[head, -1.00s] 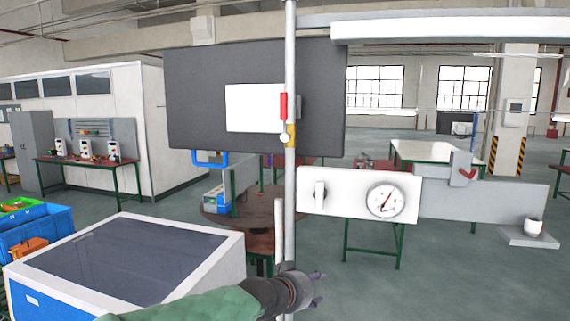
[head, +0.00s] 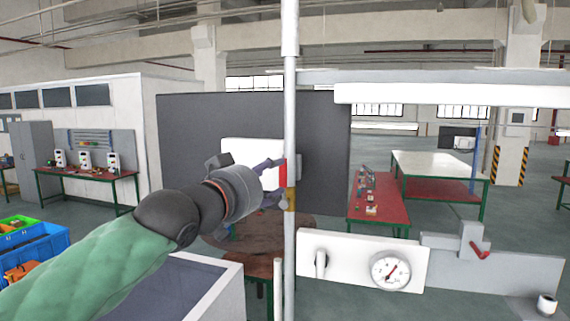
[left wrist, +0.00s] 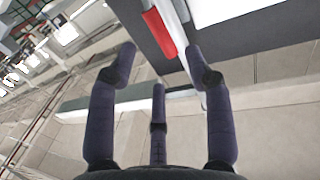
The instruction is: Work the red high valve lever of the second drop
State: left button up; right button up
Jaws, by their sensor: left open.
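The red valve lever (head: 283,172) sits upright on a vertical grey pipe (head: 291,120) in the head view, above a yellow band (head: 290,199). My left gripper (head: 275,183) is at the lever's height, its fingers reaching to it from the left and overlapping it in the picture. In the left wrist view the red lever (left wrist: 160,33) lies beyond the gap between the open fingers (left wrist: 160,75), near the top. I cannot tell whether a finger touches it. My right gripper is not in view.
A second panel with a red lever (head: 480,251) stands further right. A dark board (head: 325,150) is behind the pipe.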

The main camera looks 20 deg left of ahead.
aim_at(283, 170)
pick_arm(q)
jog(key=p+x, duration=0.2)
jog(key=x, duration=0.5)
jog(key=shift+w, duration=0.1)
grip_shut()
